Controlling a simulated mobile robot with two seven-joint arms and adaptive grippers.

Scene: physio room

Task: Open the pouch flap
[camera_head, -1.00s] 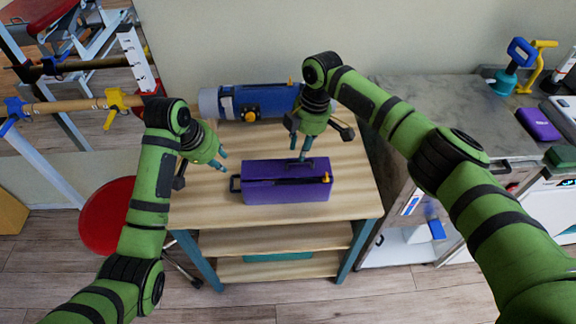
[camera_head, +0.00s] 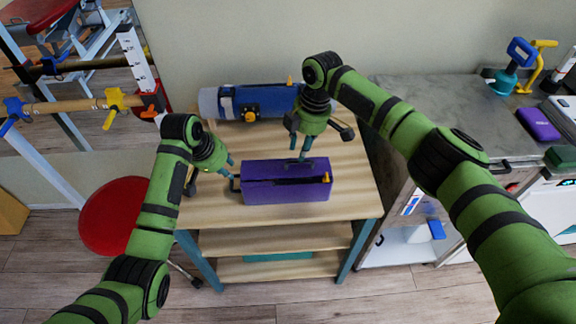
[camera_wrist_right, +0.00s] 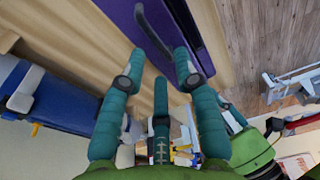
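The purple pouch (camera_head: 262,194) lies on the wooden table. A black strip with a yellow tab (camera_head: 325,178) at its right end runs along its top, and a black handle (camera_head: 235,184) is on its left end. My right gripper (camera_head: 301,158) points down over the pouch's back top edge; in the right wrist view its fingers (camera_wrist_right: 158,75) are apart, with a black strap (camera_wrist_right: 152,28) close to their tips. I cannot tell whether they touch it. My left gripper (camera_head: 231,168) is at the pouch's left end, fingers apart and empty, close to the handle.
A blue and grey roll (camera_head: 270,100) lies at the back of the table (camera_head: 350,195). A grey counter (camera_head: 440,105) stands to the right, with a purple box (camera_head: 538,124) on it. A red stool (camera_head: 115,215) is at the left. The table's front strip is clear.

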